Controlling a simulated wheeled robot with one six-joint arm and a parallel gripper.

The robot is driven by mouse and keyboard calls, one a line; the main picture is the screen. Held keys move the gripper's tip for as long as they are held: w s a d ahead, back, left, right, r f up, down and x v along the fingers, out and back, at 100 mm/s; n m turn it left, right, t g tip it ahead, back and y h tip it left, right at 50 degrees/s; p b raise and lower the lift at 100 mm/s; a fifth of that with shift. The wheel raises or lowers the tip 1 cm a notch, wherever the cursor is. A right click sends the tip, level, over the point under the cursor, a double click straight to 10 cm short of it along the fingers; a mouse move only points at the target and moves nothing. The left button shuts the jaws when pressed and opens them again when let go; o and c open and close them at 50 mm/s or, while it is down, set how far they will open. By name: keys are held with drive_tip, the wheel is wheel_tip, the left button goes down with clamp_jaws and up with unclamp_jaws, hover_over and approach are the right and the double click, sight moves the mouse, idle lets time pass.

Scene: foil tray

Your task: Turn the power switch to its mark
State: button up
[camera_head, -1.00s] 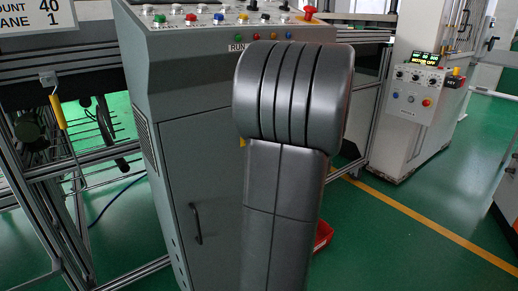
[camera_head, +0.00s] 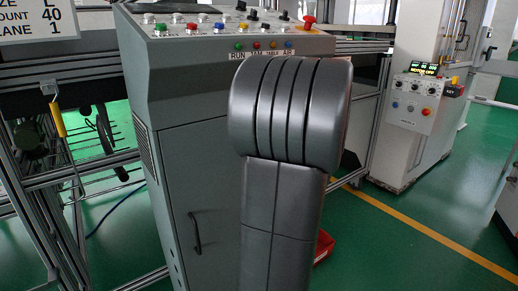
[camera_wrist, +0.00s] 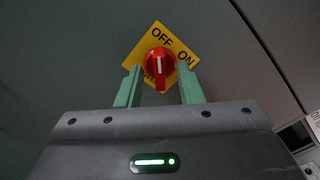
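The power switch is a red round knob (camera_wrist: 153,62) with a white line on it, seen in the wrist view. The white line points down the picture, toward my gripper's body. The knob sits on a yellow plate (camera_wrist: 162,34) turned like a diamond, with OFF at the top, ON at the right and partly covered lettering at the lower left. My gripper (camera_wrist: 160,75) is open, with one green finger on each side of the knob and a gap on both sides. I cannot tell whether the fingertips reach around it. The switch does not show in the head view.
A grey control cabinet (camera_head: 200,150) with buttons on its sloped top stands ahead, partly hidden by my own arm. A red bin (camera_head: 324,246) lies on the floor beside it. A white machine (camera_head: 405,150) stands to the right, with open green floor (camera_head: 400,255) before it.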

drive_tip(key=p+v, duration=0.1)
drive_tip(key=v, duration=1.3)
drive_tip(key=shift+w, duration=0.15)
drive_tip(key=b+x, duration=0.1)
drive_tip(key=x, duration=1.2)
drive_tip(key=shift+w+a, duration=0.3)
drive_tip(key=shift+s, duration=0.1)
